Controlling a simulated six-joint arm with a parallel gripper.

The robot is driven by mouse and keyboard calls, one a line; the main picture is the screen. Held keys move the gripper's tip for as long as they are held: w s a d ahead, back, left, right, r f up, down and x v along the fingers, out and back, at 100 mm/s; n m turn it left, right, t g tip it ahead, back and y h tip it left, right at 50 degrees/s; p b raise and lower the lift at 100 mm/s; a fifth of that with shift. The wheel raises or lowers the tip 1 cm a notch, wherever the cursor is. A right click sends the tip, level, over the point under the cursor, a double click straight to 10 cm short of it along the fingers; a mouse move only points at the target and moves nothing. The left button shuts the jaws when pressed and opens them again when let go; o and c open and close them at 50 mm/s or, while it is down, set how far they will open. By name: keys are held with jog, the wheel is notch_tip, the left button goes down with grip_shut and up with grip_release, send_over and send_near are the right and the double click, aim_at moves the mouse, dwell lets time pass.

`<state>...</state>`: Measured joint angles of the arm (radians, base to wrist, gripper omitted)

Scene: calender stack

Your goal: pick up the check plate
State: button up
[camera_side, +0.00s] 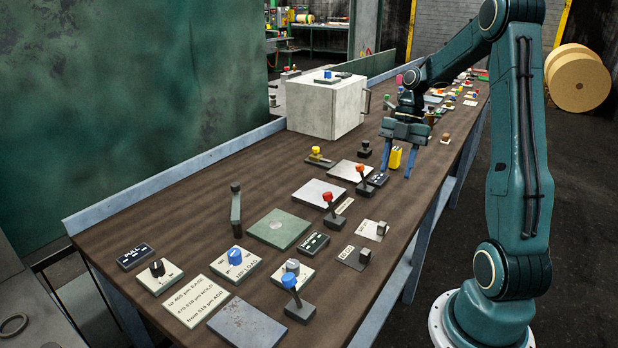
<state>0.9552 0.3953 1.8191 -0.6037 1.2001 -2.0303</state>
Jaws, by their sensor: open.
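My gripper (396,173) is open over the far half of the bench, with its two blue fingers pointing down. A small yellow block (395,157) shows between the fingers; I cannot tell whether they touch it. No label marks the check plate.
Red-knobbed levers (334,211) and a blue-knobbed lever (298,300) stand up from the brown bench (190,212). A dark upright handle (236,210) stands left of the green plate. A pale box (325,108) and a written card (196,300) also sit there.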

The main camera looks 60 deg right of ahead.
jog(key=shift+f, duration=0.15)
send_over(383, 223)
jog(key=d, duration=0.3)
jog(key=shift+w+a+f, duration=0.1)
jog(key=shift+a+f, duration=0.05)
jog(key=shift+f, duration=1.8)
jog(key=shift+w+a+f, duration=0.1)
jog(key=shift+f, duration=1.85)
jog(key=shift+x, duration=2.55)
jog(key=shift+s, duration=0.1)
grip_shut()
